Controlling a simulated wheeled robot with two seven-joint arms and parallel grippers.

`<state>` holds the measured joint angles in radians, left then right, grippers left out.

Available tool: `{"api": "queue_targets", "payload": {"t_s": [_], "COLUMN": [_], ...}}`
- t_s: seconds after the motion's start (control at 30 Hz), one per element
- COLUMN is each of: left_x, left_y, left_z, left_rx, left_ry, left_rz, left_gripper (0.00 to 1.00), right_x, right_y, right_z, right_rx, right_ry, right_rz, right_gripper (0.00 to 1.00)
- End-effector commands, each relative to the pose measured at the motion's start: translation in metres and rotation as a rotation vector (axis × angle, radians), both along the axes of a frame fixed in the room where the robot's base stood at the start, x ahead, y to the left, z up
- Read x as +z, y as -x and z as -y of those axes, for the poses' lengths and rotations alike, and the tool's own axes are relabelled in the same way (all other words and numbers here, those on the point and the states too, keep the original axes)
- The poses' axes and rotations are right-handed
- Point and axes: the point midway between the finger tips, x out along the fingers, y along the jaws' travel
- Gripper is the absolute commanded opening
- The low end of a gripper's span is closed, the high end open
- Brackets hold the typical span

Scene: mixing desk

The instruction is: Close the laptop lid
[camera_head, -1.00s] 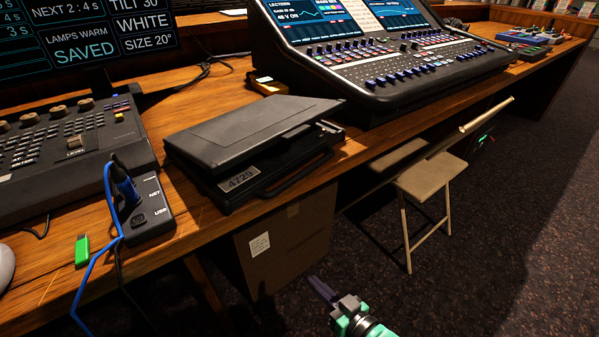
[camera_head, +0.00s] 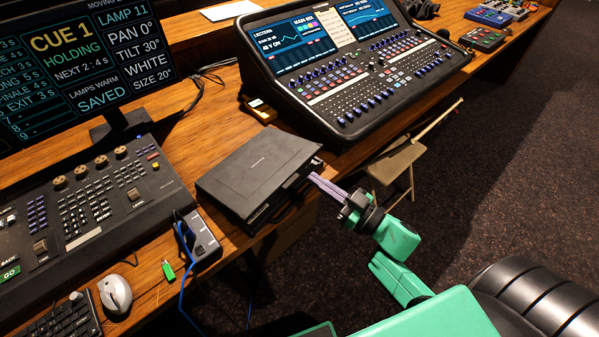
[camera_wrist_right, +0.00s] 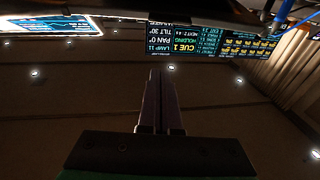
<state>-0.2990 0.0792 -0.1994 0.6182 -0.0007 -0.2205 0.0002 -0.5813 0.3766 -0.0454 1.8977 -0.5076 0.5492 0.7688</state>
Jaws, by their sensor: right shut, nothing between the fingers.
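The black laptop (camera_head: 258,165) sits at the front edge of the wooden desk in the head view. Its lid is low, almost flat, with a dark gap under its edge on the right side. My right gripper (camera_head: 314,179) is shut and empty, with its purple-grey fingers pointing left at the laptop's right front corner. The fingertips are close to the lid edge; I cannot tell whether they touch it. The right wrist view shows the shut fingers (camera_wrist_right: 160,105) side by side. My left gripper is not in view.
A mixing console (camera_head: 350,85) stands right of and behind the laptop. A lighting desk (camera_head: 85,205), a small grey hub (camera_head: 203,238) with a blue cable and a mouse (camera_head: 115,293) lie to the left. A folding stool (camera_head: 395,165) stands on the floor beyond my right gripper.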

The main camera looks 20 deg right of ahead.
Motion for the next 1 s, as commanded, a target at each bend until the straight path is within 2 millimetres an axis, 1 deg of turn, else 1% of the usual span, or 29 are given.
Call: {"api": "queue_targets", "payload": {"t_s": [0.03, 0.27, 0.3, 0.33, 0.4, 0.5, 0.63, 0.87, 0.93, 1.0], "left_x": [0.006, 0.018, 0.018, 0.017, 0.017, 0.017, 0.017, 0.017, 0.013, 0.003], "left_y": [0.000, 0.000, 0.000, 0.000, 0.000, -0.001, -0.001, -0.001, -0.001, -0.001], "left_z": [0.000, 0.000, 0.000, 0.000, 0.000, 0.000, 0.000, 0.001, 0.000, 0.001], "left_rx": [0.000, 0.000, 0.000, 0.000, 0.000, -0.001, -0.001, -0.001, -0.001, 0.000], "left_ry": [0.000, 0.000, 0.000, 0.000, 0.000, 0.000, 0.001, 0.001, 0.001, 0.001], "left_rz": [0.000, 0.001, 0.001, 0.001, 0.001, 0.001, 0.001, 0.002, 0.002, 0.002], "left_gripper": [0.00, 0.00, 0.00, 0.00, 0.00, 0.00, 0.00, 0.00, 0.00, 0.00], "right_x": [0.006, 0.011, 0.004, -0.005, -0.016, -0.027, -0.032, -0.032, -0.035, -0.043], "right_y": [-0.010, -0.053, -0.056, -0.053, -0.050, -0.048, -0.046, -0.046, -0.046, -0.045], "right_z": [-0.006, -0.033, -0.034, -0.032, -0.031, -0.029, -0.029, -0.029, -0.028, -0.028], "right_rx": [0.000, -0.001, -0.003, -0.004, -0.002, -0.002, -0.001, -0.001, -0.001, -0.001], "right_ry": [-0.002, -0.003, -0.003, -0.003, -0.003, -0.002, -0.001, -0.001, -0.003, -0.009], "right_rz": [0.005, 0.003, -0.003, -0.006, -0.004, -0.003, -0.001, -0.001, 0.003, 0.013], "right_gripper": [0.00, 0.00, 0.00, 0.00, 0.00, 0.00, 0.00, 0.00, 0.00, 0.00]}}
